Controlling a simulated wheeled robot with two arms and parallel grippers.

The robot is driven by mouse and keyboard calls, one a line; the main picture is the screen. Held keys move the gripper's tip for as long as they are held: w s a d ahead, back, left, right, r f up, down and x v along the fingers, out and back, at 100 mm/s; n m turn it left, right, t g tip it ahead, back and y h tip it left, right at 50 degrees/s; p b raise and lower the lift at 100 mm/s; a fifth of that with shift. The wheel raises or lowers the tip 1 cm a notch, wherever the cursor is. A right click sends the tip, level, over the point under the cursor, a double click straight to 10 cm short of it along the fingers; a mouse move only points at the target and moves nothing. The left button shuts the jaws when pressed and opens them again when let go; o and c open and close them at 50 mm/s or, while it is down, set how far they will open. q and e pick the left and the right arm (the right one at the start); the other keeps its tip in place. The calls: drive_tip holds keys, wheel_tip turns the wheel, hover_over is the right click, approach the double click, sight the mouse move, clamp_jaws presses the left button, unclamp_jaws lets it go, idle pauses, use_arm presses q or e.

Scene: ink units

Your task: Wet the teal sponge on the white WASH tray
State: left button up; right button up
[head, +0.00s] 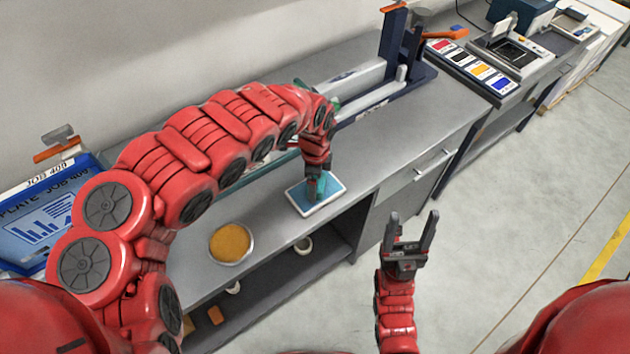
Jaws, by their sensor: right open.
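The white WASH tray (299,205) lies on the grey bench top, with a blue surface inside its pale rim. The teal sponge (315,190) is at the tray's middle, directly under my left gripper (317,176). My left gripper points down and appears shut on the sponge; its fingertips are mostly hidden. The sponge's lower end meets the blue surface in the picture; firm contact cannot be told. My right gripper (411,232) is open and empty, pointing up in front of the bench, over the floor.
A round dish with an orange-yellow surface (230,242) sits left of the tray. A blue job tray (40,215) is at far left. A dark-blue frame (395,50) and a colour ink panel (470,68) stand at back right. Bench top right of the tray is clear.

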use_arm(q)
drive_tip(key=shift+r+p, duration=2.85)
drive_tip(key=shift+r, duration=0.5)
drive_tip(key=shift+f, duration=0.1)
